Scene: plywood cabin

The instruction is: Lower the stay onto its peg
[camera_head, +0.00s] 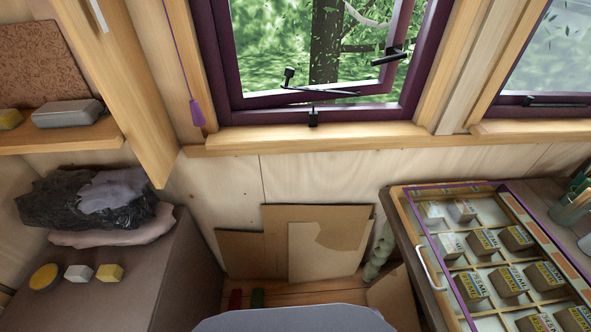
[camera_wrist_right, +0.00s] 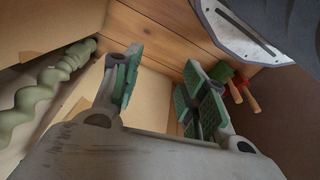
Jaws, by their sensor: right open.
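The purple-framed window (camera_head: 230,60) stands in the upper middle of the head view, with its sash (camera_head: 260,101) apparently swung outward. The stay (camera_head: 325,92) is a thin dark bar lying roughly level across the lower part of the opening. A small black knob (camera_head: 289,73) stands at its left end. The peg (camera_head: 313,117) is a short black upright piece on the lower frame, below the bar and apart from it in the picture. My right gripper (camera_wrist_right: 160,85) shows only in the right wrist view, open with nothing between its green pads, far from the window. My left gripper is not in view.
A wooden sill (camera_head: 320,138) runs under the window, and a purple-tasselled cord (camera_head: 196,112) hangs to its left. Cardboard sheets (camera_head: 325,245) lean below. A divided drawer (camera_head: 415,222) of small boxes is at right. A dark bench (camera_head: 150,285) with cloths is at left.

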